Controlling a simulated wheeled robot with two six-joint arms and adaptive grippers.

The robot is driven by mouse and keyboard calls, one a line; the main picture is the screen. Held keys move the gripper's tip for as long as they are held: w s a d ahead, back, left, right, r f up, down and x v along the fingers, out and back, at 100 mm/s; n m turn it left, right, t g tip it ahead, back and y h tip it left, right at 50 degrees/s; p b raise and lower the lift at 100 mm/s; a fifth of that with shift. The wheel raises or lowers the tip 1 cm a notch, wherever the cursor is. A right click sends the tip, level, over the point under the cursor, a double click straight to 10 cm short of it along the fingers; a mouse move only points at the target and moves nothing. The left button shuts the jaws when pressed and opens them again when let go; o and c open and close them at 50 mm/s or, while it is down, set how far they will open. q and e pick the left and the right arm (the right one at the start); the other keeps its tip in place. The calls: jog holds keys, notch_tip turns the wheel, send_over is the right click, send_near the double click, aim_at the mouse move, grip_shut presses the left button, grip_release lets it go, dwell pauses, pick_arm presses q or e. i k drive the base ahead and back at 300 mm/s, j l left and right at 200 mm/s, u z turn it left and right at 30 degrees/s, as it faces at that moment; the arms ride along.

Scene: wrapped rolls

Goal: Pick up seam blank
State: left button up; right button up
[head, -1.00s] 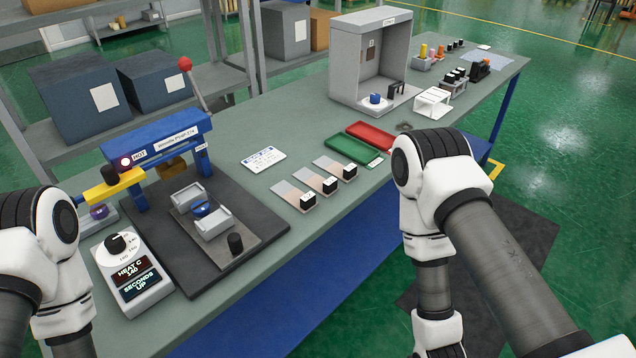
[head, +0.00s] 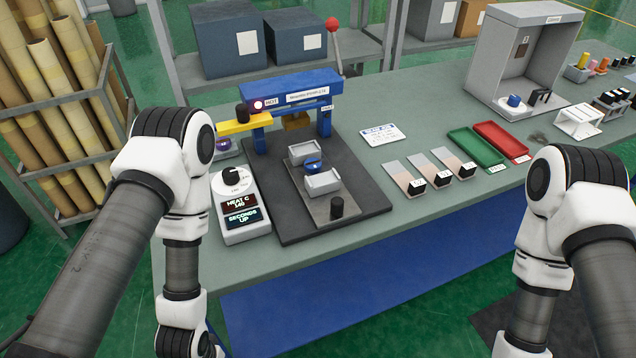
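The labels are too small to read, so I cannot tell which is the seam blank, though these strips look like blanks. My two arms hang at the bench's front, left and right of the strips. Both grippers are below the picture, out of view.
A blue heat press (head: 300,97) with a red-knobbed lever stands on a dark base, beside a dial controller (head: 241,207). A green tray (head: 476,148) and a red tray (head: 502,140) lie right of the strips. A grey booth (head: 525,55) stands behind. Cardboard rolls (head: 45,75) stand at left.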

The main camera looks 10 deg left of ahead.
aim_at(439, 180)
jog(key=u, duration=0.5)
jog(key=l+u, duration=0.35)
jog(key=l, duration=0.2)
jog(key=k+l+u, duration=0.1)
jog(key=l+u, duration=0.2)
jog(key=l, duration=0.3)
jog(key=k+l+u, duration=0.15)
jog(key=l+u, duration=0.2)
jog(key=l, duration=0.2)
